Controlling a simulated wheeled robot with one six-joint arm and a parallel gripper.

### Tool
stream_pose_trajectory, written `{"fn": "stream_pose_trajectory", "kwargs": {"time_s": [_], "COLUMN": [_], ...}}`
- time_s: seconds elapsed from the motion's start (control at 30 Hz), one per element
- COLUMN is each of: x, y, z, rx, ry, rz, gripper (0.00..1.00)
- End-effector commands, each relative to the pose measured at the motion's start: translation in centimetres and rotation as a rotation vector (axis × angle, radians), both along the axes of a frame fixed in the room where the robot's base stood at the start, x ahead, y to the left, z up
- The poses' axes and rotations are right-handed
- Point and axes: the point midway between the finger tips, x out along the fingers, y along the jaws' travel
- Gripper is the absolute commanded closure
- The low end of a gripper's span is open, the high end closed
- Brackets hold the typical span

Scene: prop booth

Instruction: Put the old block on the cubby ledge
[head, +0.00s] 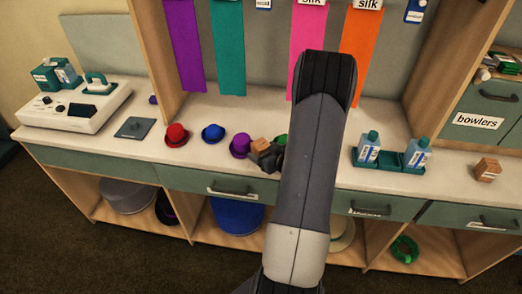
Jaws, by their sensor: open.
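A small brown wooden block (261,144) is on the white counter (215,174), beside a purple hat. My gripper (266,158) is right at it, open, partly hidden by my arm; whether the block sits between the fingers cannot be told. A second brown block (487,169), with a light label on its front, stands at the right end of the counter. Which block is the old one cannot be told. Open cubbies (400,258) run below the counter, and another open cubby (502,66) is at the upper right; neither is marked as the ledge.
Small red (176,136), blue (213,132) and purple (240,146) hats stand left of my gripper. A green tray (391,159) with blue bottles is to the right. A white machine (75,104) stands at left. Coloured ribbons (228,55) hang behind. My arm hides the middle counter.

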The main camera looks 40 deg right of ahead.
Motion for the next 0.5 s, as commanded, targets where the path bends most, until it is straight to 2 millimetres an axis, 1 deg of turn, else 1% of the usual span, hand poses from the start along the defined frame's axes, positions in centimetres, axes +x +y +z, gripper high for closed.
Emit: {"fn": "stream_pose_trajectory", "kwargs": {"time_s": [0.03, 0.13, 0.4, 0.5], "x": [0.7, 1.6, 1.9, 1.9], "y": [0.0, -0.1, -0.2, -0.2], "z": [-0.2, -0.6, -0.8, -0.8], "rx": [0.001, 0.000, 0.001, 0.001], "ry": [0.001, 0.001, 0.000, 0.000], "rz": [0.002, 0.001, -0.001, -0.001], "gripper": [0.27, 0.27, 0.27, 0.35]}}
